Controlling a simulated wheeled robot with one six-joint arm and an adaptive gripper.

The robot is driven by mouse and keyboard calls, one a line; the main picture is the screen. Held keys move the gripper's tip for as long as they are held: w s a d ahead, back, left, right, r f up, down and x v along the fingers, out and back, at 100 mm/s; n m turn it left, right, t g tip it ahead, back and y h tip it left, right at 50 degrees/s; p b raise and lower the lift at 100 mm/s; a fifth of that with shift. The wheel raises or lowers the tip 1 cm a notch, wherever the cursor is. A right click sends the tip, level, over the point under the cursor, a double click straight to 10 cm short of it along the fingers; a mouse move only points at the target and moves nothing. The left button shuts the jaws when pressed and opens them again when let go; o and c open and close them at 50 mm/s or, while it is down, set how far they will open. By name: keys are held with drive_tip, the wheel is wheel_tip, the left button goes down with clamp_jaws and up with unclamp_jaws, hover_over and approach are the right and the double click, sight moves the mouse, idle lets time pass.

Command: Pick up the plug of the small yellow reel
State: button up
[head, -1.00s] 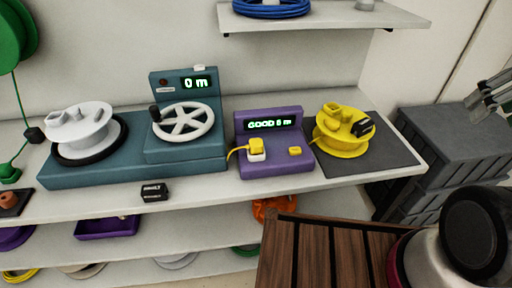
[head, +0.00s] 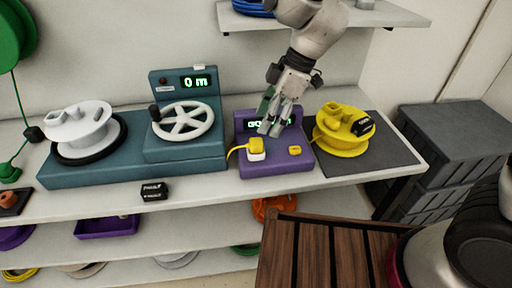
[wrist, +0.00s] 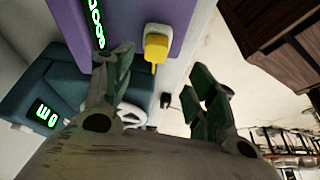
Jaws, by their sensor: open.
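The small yellow reel (head: 338,143) stands on a dark mat at the right of the bench, with a black labelled tag on it. Its yellow plug (head: 256,146) sits in a white socket (head: 257,156) on the purple tester (head: 275,168), and a yellow cord hangs from it. The plug also shows in the wrist view (wrist: 156,47). My gripper (head: 270,130) is open and empty, above and behind the plug, in front of the tester's display, which it partly hides. In the wrist view my fingers (wrist: 165,85) are spread, with the plug beyond them.
Left of the tester stands a teal winding machine (head: 186,150) with a white handwheel and a "0 m" display. A white reel (head: 78,126) sits farther left. A black tag (head: 154,191) lies at the bench front. A shelf (head: 330,18) overhangs behind. Dark crates (head: 450,130) stand right.

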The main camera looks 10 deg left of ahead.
sight(257, 141)
drive_tip(key=shift+n, duration=0.7)
drive_tip(key=x, duration=0.8)
drive_tip(key=shift+w+d, duration=0.1)
drive_tip(key=shift+w, duration=0.3)
drive_tip(key=c, duration=1.1)
